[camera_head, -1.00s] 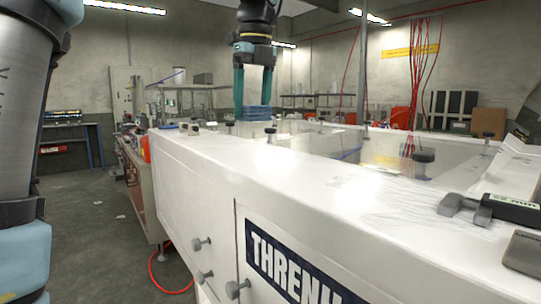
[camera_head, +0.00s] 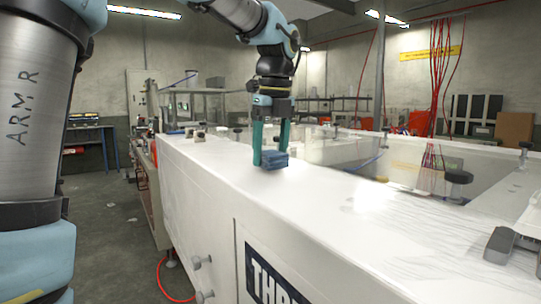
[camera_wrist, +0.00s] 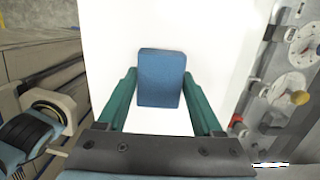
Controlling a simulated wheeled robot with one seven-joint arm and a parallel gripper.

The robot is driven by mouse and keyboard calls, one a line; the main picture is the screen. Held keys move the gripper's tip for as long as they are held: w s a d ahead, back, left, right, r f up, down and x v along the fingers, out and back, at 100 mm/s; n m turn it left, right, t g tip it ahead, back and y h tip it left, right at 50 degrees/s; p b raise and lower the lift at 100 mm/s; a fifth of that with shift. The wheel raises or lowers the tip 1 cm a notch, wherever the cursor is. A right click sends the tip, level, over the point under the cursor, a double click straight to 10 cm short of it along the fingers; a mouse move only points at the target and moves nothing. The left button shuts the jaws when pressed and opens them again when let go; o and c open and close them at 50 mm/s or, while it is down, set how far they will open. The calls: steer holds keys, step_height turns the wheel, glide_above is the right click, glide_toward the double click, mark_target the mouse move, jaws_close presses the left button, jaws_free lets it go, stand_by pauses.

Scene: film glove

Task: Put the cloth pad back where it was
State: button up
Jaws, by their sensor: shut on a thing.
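The cloth pad (camera_head: 274,160) is a small blue block. My gripper (camera_head: 270,157) points down with its teal fingers shut on it, one finger at each side. In the wrist view the pad (camera_wrist: 161,78) sits between the two fingers (camera_wrist: 160,98) over a plain white surface. The pad is low over the long white top of the machine (camera_head: 225,165), near its front edge. I cannot tell whether its underside touches that top.
A grey and dark tool (camera_head: 510,245) lies at the right front. An open recess lies behind the white ledge. The ledge around the pad is clear.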

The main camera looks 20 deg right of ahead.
mark_target(274, 154)
steer(key=shift+f, duration=0.45)
steer(key=shift+f, duration=0.1)
steer(key=o, duration=1.3)
steer(key=r, duration=0.4)
steer(key=s+r, duration=0.1)
steer(key=r, duration=0.7)
steer(key=shift+s+d, duration=0.15)
steer(key=shift+s, duration=0.1)
